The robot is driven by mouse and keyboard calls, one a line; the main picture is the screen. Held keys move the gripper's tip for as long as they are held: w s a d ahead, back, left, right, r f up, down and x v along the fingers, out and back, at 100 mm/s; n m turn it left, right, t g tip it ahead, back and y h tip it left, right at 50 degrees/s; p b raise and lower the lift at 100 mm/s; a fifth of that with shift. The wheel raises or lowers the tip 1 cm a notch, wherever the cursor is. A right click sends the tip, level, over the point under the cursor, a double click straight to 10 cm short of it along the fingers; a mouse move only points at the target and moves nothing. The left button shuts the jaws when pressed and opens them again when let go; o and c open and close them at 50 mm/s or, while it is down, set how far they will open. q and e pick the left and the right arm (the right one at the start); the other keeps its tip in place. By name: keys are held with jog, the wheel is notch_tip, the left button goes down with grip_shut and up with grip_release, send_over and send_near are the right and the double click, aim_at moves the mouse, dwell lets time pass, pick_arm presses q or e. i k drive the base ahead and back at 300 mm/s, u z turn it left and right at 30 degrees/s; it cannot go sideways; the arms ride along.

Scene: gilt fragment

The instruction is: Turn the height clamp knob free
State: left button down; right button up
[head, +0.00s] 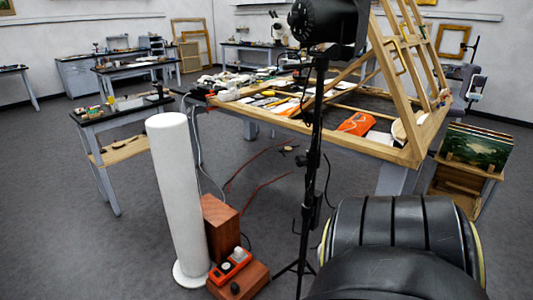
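A black light stand (317,115) stands upright on the floor in the middle of the head view, with a black lamp head (326,22) on top. Dark clamp collars sit on its pole, an upper one (313,160) and a lower one (308,198). Small dark parts stick out beside them; I cannot tell which is the height clamp knob or whether it is tight. The stand's legs spread near the floor and are partly cut off at the bottom edge. Neither of my grippers shows in this view.
A white upright cylinder (178,200) stands left of the stand, beside wooden blocks (221,228) and a red device (230,267). A cluttered worktable (400,152) with a wooden easel frame is behind the stand. Cables lie on the floor. Grey floor is clear at left.

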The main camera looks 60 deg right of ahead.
aim_at(301, 161)
jog(key=z, duration=0.4)
jog(key=i, duration=1.9)
jog(key=z, duration=1.9)
jog(key=i, duration=0.95)
jog(key=z, duration=0.8)
